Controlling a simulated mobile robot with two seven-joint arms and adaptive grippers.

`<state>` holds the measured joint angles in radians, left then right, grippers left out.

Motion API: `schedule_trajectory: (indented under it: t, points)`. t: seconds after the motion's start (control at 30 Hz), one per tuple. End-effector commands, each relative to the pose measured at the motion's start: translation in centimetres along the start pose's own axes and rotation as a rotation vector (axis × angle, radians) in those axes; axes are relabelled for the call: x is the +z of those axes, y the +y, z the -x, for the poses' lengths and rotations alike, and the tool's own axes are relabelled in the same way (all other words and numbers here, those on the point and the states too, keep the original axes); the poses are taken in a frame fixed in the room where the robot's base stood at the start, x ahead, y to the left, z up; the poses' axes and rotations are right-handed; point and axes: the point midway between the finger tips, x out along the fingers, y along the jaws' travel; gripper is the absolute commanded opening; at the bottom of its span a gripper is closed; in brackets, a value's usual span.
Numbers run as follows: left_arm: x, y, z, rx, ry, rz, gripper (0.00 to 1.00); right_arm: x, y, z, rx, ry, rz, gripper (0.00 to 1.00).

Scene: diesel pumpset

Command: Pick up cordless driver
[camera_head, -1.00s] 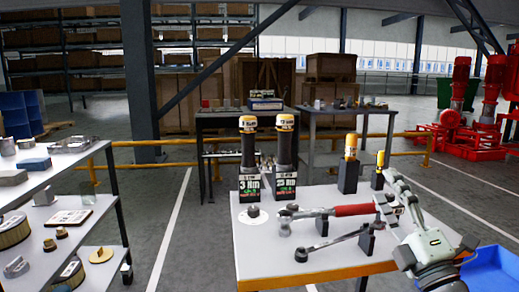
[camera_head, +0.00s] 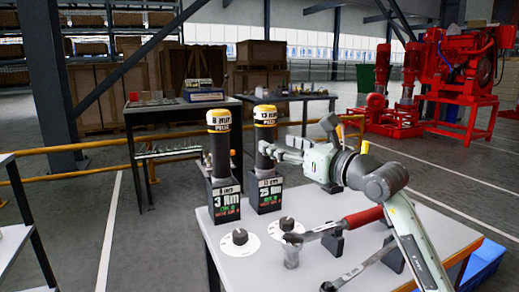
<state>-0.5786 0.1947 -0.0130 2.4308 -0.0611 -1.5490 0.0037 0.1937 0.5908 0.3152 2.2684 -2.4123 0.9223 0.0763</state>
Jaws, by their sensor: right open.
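Two upright cordless drivers with black bodies and yellow tops stand in dark holders at the left back of the white table (camera_head: 357,262). One driver (camera_head: 219,150) is in the holder (camera_head: 226,202) marked 3 Nm. The other driver (camera_head: 265,132) is in the holder (camera_head: 265,193) marked 25 Nm. My right gripper (camera_head: 275,150) is open, just right of the 25 Nm driver at mid-body height, its fingers pointing left at it. The fingertips overlap the driver's edge; I cannot tell whether they touch. My left gripper is not in view.
Two dials (camera_head: 240,238) on white discs sit before the holders. A red-handled torque wrench (camera_head: 345,222) lies on stands at the table's right. A blue bin (camera_head: 487,262) stands at lower right. A yellow rail (camera_head: 95,169) runs behind.

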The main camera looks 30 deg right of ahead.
Motion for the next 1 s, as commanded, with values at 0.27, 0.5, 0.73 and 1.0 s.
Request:
schedule_trajectory:
  t: [0.27, 0.5, 0.73, 1.0]
  points:
    - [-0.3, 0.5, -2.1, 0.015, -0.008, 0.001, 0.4, 0.1, 0.2, -4.0, 0.001, -0.002, -0.003, 0.58]
    - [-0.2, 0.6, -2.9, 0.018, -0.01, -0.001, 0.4, -0.1, 0.2, -5.7, 0.002, -0.002, -0.002, 0.58]
    - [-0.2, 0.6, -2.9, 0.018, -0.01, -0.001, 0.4, -0.2, 0.2, -5.6, 0.002, -0.002, -0.002, 0.49]
    - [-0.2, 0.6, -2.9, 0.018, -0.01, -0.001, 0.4, -0.2, 0.3, -5.6, 0.002, -0.001, -0.002, 0.16]
